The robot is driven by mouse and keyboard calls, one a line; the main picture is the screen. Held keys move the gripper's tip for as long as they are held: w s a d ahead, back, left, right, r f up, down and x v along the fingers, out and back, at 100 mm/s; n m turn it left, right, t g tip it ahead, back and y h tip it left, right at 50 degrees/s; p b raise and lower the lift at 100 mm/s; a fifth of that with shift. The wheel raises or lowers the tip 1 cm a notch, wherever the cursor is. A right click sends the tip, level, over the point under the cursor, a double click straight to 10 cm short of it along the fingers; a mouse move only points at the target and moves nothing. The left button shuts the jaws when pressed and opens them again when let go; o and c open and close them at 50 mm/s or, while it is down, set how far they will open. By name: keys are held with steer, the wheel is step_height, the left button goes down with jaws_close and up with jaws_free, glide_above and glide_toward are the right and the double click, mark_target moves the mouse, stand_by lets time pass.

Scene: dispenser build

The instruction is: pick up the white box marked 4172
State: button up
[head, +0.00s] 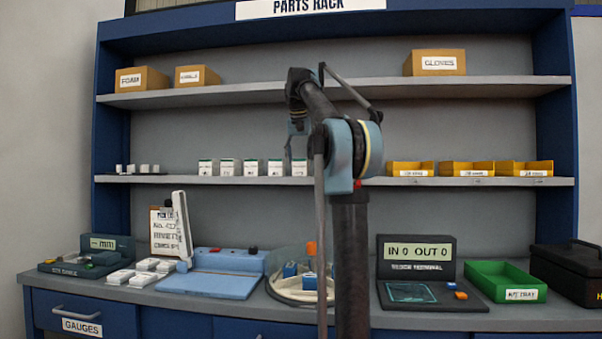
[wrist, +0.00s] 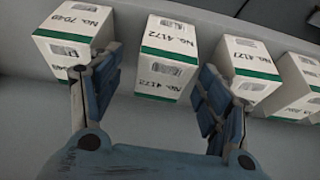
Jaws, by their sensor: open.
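In the wrist view the white box marked 4172 (wrist: 167,57) stands upright with a green band along its edge. My gripper (wrist: 160,80) is open, with one blue finger at each side of that box. Bare shelf shows between the palm and the box, and no grip is visible. In the head view my gripper (head: 296,143) hangs in front of the right end of a row of small white boxes (head: 250,167) on the middle shelf. Their numbers are too small to read there, and my arm hides part of the shelf.
A similar box marked 7049 (wrist: 76,36) stands close on the left, its corner by the left finger. Another white box (wrist: 246,65) stands close on the right, behind the right finger. Yellow bins (head: 468,168) sit further right on the shelf. The upper shelf (head: 300,92) runs overhead.

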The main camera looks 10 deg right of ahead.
mark_target(301, 166)
steer(key=shift+x, duration=2.25)
steer(key=shift+a, duration=0.15)
steer(key=shift+c, duration=0.2)
steer(key=c, duration=1.3)
